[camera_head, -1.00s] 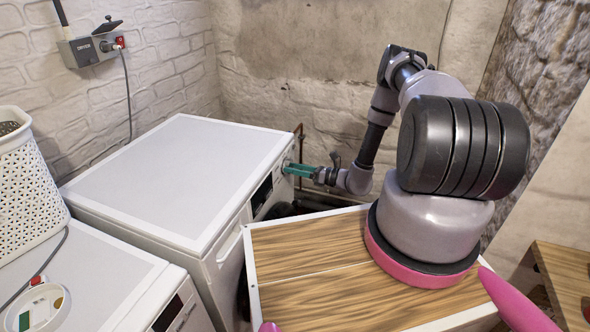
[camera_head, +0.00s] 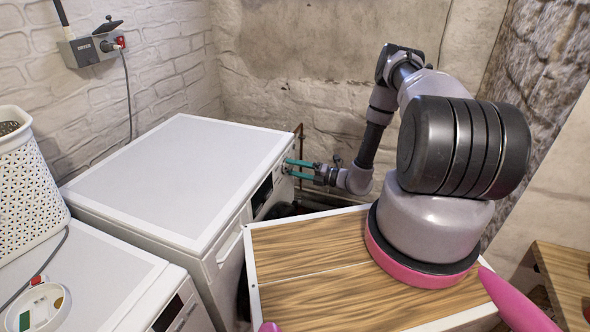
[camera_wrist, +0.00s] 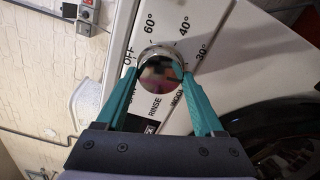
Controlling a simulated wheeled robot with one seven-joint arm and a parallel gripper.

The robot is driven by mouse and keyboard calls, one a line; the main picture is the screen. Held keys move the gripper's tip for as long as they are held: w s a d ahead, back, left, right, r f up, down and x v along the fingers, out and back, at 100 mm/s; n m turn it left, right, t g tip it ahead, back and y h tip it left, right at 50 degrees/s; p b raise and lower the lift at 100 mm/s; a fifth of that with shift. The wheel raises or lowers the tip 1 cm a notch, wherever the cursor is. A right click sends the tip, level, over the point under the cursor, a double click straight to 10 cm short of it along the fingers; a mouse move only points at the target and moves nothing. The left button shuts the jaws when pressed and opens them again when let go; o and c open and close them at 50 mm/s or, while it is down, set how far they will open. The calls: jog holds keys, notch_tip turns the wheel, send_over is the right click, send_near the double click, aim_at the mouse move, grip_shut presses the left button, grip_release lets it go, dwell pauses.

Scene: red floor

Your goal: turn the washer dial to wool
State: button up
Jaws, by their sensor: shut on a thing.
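The washer (camera_head: 160,180) is the white machine against the back wall in the head view, its front facing right. In the wrist view its dial (camera_wrist: 160,66) is a round, shiny silver knob on the white panel. Printed labels ring it: OFF, 60°, 40°, 30°, WOOL, RINSE and one mostly hidden by the left finger. WOOL is at the dial's lower right, beside the right finger. My gripper (camera_head: 286,168) has teal fingers, shut on the dial, one on each side; they also show in the wrist view (camera_wrist: 160,76). I cannot make out the dial's pointer.
A second white machine (camera_head: 95,285) stands at lower left, with a perforated white basket (camera_head: 28,185) behind. A wall socket with a cable (camera_head: 92,48) is at upper left.

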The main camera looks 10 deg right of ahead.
jog(key=m, duration=0.4)
jog(key=shift+d+m, duration=0.1)
jog(key=shift+m, duration=0.3)
dwell(0.4)
jog(key=o, duration=1.4)
jog(key=shift+c, duration=0.2)
jog(key=v, duration=1)
jog(key=shift+s+d, duration=0.25)
jog(key=shift+d, duration=0.05)
